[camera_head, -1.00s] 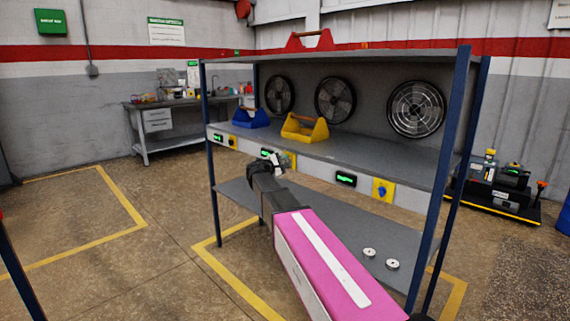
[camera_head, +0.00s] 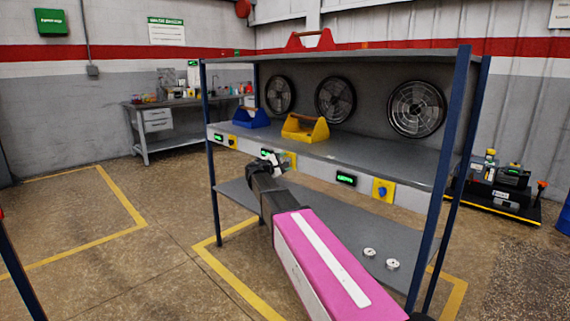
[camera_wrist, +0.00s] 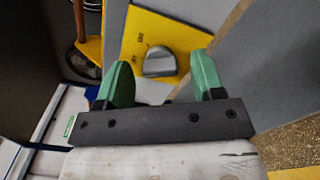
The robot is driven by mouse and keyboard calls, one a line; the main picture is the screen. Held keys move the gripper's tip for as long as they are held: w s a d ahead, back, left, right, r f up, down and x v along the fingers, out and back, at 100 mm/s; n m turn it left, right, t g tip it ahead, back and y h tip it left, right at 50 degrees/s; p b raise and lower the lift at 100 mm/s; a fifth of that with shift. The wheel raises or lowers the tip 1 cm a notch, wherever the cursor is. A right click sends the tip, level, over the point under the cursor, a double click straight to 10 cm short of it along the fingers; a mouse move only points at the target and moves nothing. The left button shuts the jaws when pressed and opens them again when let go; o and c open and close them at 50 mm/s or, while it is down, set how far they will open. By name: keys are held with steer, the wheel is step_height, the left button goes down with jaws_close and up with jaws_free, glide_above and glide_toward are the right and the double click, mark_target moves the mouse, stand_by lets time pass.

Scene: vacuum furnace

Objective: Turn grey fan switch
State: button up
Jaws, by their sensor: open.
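The grey fan switch (camera_wrist: 160,62) is a rounded grey knob on a yellow plate (camera_wrist: 188,38) in the wrist view. The plate's edge also shows behind my gripper in the head view (camera_head: 291,158), where the knob itself is hidden. My gripper (camera_wrist: 160,66) is open. Its two green fingers stand apart, one left and one right of the knob in the picture. The knob appears between and beyond the fingertips. Whether the fingers touch it cannot be told.
A blue switch (camera_head: 382,190) on a yellow plate is to the right, and a yellow switch (camera_head: 232,141) to the left. A yellow toolbox (camera_head: 306,130) and a blue toolbox (camera_head: 250,119) stand on the shelf (camera_head: 365,155) above. Three fans (camera_head: 416,109) are behind.

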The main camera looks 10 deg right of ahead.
steer(key=v, duration=1)
steer(key=shift+a, duration=0.15)
steer(key=shift+s+f, duration=0.1)
steer(key=shift+s, duration=0.05)
